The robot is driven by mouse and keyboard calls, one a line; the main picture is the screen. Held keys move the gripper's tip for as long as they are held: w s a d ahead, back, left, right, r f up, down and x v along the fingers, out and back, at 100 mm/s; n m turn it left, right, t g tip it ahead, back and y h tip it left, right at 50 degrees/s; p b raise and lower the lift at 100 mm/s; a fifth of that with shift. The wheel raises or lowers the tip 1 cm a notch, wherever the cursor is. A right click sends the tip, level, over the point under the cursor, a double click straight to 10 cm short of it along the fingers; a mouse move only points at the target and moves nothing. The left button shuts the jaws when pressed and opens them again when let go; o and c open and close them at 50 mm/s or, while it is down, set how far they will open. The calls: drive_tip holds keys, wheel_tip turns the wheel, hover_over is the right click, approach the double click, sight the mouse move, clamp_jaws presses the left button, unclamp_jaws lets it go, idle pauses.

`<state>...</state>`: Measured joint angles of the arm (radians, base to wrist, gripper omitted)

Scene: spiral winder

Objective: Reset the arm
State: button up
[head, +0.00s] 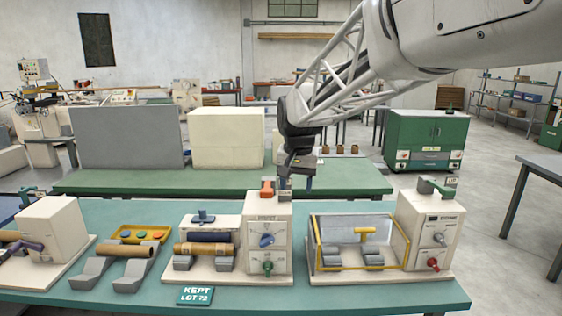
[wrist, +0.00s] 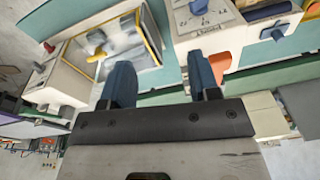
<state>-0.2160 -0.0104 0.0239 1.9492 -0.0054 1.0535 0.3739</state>
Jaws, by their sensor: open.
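My gripper (head: 297,182) hangs from the arm behind the middle winder (head: 268,224), close to the top of its control box. Its two blue fingers are apart in the wrist view (wrist: 162,78), with nothing visible between them. An orange switch (head: 267,188) on that box is just left of the fingers. In the wrist view an orange part (wrist: 220,66) shows beside the right finger, apparently this switch. I cannot tell whether they touch. My arm reaches in from the upper right.
The right winder (head: 432,233) has a clear cover with a yellow frame (head: 317,264). A brown tube (head: 126,250) lies on a grey stand left of the middle winder. A "KEPT LOT 72" sign (head: 195,296) is at the front edge. A green bench (head: 130,181) stands behind.

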drive_tip(key=s+d+f, duration=0.3)
drive_tip(key=s+d, duration=0.2)
drive_tip(key=s, duration=0.7)
drive_tip(key=s+d+f+n, duration=0.1)
drive_tip(key=s+d+f, duration=0.2)
drive_tip(key=s, duration=0.8)
drive_tip(key=s+d+f+t, duration=0.1)
drive_tip(key=s+d+f, duration=0.2)
drive_tip(key=s, duration=0.9)
drive_tip(key=shift+s+d+n, duration=0.3)
drive_tip(key=shift+s+d, duration=0.05)
drive_tip(key=shift+d, duration=1.45)
